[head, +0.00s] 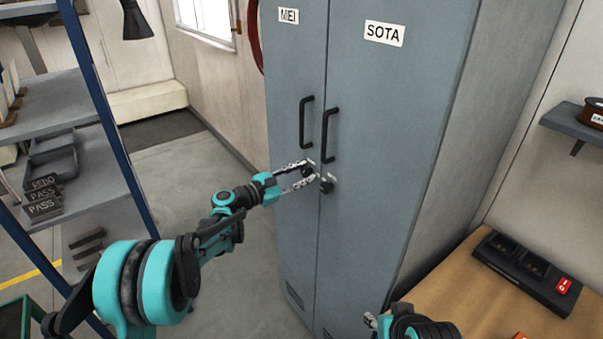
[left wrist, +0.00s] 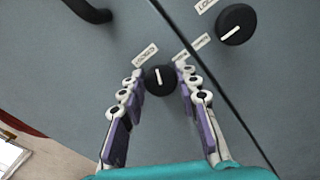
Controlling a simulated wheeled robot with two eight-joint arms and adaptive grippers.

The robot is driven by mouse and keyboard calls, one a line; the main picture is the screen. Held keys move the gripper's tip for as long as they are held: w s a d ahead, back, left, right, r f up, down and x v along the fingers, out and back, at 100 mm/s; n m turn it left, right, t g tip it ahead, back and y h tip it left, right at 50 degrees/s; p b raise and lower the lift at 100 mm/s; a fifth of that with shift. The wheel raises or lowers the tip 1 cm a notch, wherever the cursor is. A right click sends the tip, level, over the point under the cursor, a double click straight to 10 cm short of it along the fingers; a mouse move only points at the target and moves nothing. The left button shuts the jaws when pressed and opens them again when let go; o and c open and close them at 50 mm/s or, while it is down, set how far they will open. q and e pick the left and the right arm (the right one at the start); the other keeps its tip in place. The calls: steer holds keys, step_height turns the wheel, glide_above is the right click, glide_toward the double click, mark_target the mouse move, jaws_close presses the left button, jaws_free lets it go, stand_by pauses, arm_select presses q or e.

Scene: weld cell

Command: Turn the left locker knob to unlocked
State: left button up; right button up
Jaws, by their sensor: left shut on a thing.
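The left locker door (head: 293,80), labelled MEI, is grey-blue and closed. Its round black knob (left wrist: 160,80) sits between the fingers of my left gripper (left wrist: 157,90), which is shut on it. In the left wrist view the knob's white mark points nearly straight up, between a label (left wrist: 145,55) at upper left and a smaller label at upper right, both hard to read. In the head view my left gripper (head: 297,176) reaches the door at knob height and largely hides the knob. My right gripper (head: 372,320) is only partly visible at the bottom edge; its fingers are unclear.
The right door (head: 385,110), labelled SOTA, has its own black knob (head: 327,187), close beside my left gripper; it also shows in the left wrist view (left wrist: 236,24). Black handles (head: 305,122) stand out above. A wooden bench (head: 480,300) is at right, blue-framed shelves (head: 75,100) at left.

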arm_select(q)
steer(key=m, duration=0.6)
steer(key=shift+f+m, duration=0.1)
steer(key=shift+m, duration=0.2)
steer(key=m, duration=0.5)
steer(key=shift+s+f+m, duration=0.1)
steer(key=shift+m, duration=0.2)
steer(key=o, duration=1.1)
steer(key=v, duration=1.2)
steer(key=shift+d, duration=0.1)
